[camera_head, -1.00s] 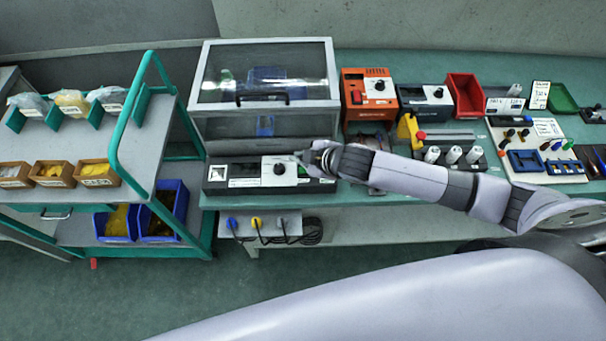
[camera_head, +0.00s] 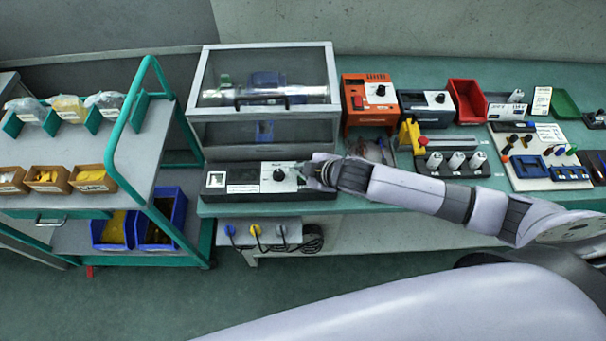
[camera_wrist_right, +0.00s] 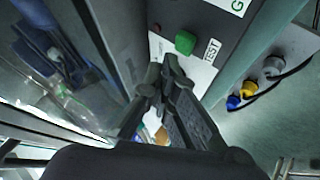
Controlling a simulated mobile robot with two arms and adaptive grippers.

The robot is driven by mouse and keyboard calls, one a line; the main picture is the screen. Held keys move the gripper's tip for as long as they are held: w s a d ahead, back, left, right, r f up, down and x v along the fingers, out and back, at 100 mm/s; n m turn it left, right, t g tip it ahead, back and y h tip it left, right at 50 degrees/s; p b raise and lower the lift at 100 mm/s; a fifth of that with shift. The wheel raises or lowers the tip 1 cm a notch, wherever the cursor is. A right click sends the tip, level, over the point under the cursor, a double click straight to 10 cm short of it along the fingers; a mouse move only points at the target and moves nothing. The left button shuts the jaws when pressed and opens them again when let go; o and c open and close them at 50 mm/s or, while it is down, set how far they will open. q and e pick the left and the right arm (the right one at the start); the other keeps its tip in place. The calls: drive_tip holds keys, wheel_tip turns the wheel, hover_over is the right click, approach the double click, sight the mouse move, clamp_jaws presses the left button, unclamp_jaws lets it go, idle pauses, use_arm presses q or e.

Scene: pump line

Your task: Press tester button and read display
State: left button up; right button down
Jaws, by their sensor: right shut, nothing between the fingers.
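The tester (camera_head: 262,193) is a long dark unit with a white panel at the front edge of the bench, below the clear-lidded case. No reading is legible. My left gripper is out of view.
The clear-lidded case (camera_head: 208,123) stands directly behind the tester. An orange unit (camera_head: 359,117) and an upright yellow part (camera_head: 410,133) stand to the right, near my right arm. A green-framed cart (camera_head: 113,160) is on the left.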

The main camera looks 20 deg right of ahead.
drive_tip(key=shift+f, duration=0.15)
idle(0.6)
drive_tip(key=shift+f, duration=0.3)
drive_tip(key=shift+f, duration=0.45)
idle(0.6)
idle(0.3)
drive_tip(key=shift+r+p, duration=0.8)
drive_tip(key=shift+r, duration=0.1)
wheel_tip(320, 180, up, 5)
drive_tip(key=p, duration=0.5)
